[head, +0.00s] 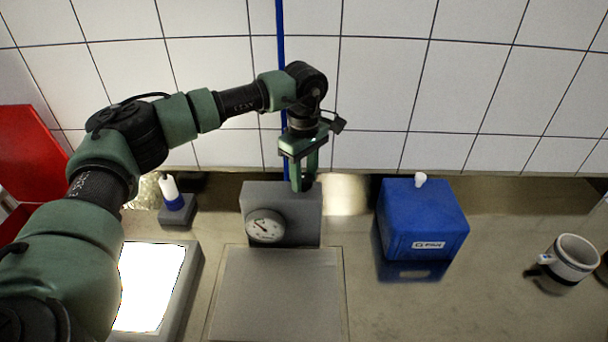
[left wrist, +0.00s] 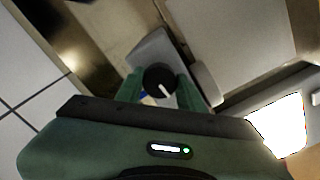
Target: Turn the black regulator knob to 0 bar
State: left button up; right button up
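The black regulator knob (left wrist: 159,79) has a white pointer line and sits on top of a grey block (left wrist: 150,46). In the head view the knob (head: 308,183) is partly hidden behind a finger, on the block (head: 290,199). A round white dial gauge (head: 265,226) is on the block's front; its needle shows, but its numbers are too small to read. My left gripper (head: 304,178) points down over the knob. In the left wrist view its green fingers (left wrist: 159,88) stand on either side of the knob; whether they touch it is unclear. My right gripper is out of view.
A grey plate (head: 277,295) lies in front of the block. A blue box (head: 425,222) and a mug (head: 572,259) stand to the right. A white-and-blue bottle (head: 172,194) and a bright lit panel (head: 148,287) are left. A tiled wall is behind.

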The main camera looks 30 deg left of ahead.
pick_arm(q)
grip_shut()
jog(key=n+b, duration=0.1)
jog(key=n, duration=0.1)
jog(key=shift+f+n+b, duration=0.15)
jog(key=shift+n+b, duration=0.2)
jog(key=shift+n, duration=0.05)
jog(key=n+b, duration=0.1)
jog(key=n, duration=0.2)
jog(key=shift+n, duration=0.3)
jog(key=n+b, duration=0.2)
jog(key=n, duration=0.3)
jog(key=n+b, duration=0.1)
jog(key=n, duration=0.3)
jog(key=shift+n, duration=0.9)
